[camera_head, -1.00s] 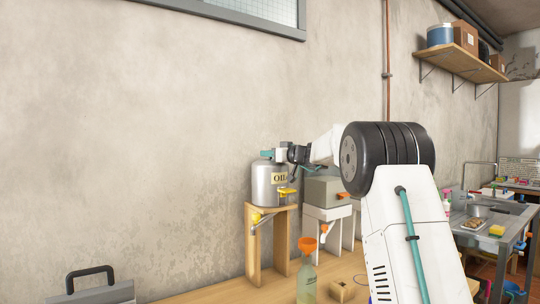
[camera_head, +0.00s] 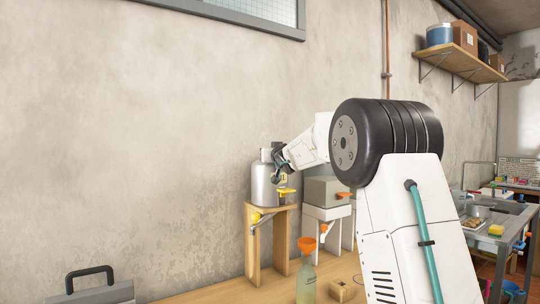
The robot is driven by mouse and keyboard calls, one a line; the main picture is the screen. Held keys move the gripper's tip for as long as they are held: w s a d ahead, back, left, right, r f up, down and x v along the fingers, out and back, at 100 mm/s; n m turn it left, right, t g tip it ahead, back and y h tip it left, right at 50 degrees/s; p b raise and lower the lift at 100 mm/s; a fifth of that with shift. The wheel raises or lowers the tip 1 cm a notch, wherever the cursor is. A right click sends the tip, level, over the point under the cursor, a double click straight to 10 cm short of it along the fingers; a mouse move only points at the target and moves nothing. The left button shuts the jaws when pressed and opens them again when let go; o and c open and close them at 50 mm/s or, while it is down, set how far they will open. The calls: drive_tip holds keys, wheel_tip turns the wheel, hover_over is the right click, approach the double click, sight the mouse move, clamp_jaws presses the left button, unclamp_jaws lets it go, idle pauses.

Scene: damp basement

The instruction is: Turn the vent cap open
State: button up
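A grey metal can (camera_head: 262,186) stands on a wooden stand (camera_head: 252,250) against the wall. A yellow tap (camera_head: 286,191) sticks out low on its front. My dark gripper (camera_head: 277,175) is at the can's upper right and covers part of its front and label. I cannot tell whether it touches the can. Its fingers are too small and dark to show whether they are open or shut. The vent cap cannot be made out clearly; the top of the can (camera_head: 266,154) is small and partly behind my gripper.
A bottle (camera_head: 306,284) with an orange funnel (camera_head: 307,244) stands below on the wooden bench (camera_head: 218,292), beside a small wooden block (camera_head: 342,291). A grey box (camera_head: 322,190) with an orange-handled tap stands right of the can. A toolbox (camera_head: 98,292) is at lower left.

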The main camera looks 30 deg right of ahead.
drive_tip(key=shift+h, duration=0.3)
idle(0.4)
drive_tip(key=o, duration=1)
drive_tip(key=v, duration=0.7)
drive_tip(key=shift+s+r, duration=0.1)
drive_tip(key=shift+s, duration=0.3)
drive_tip(key=shift+a, duration=0.1)
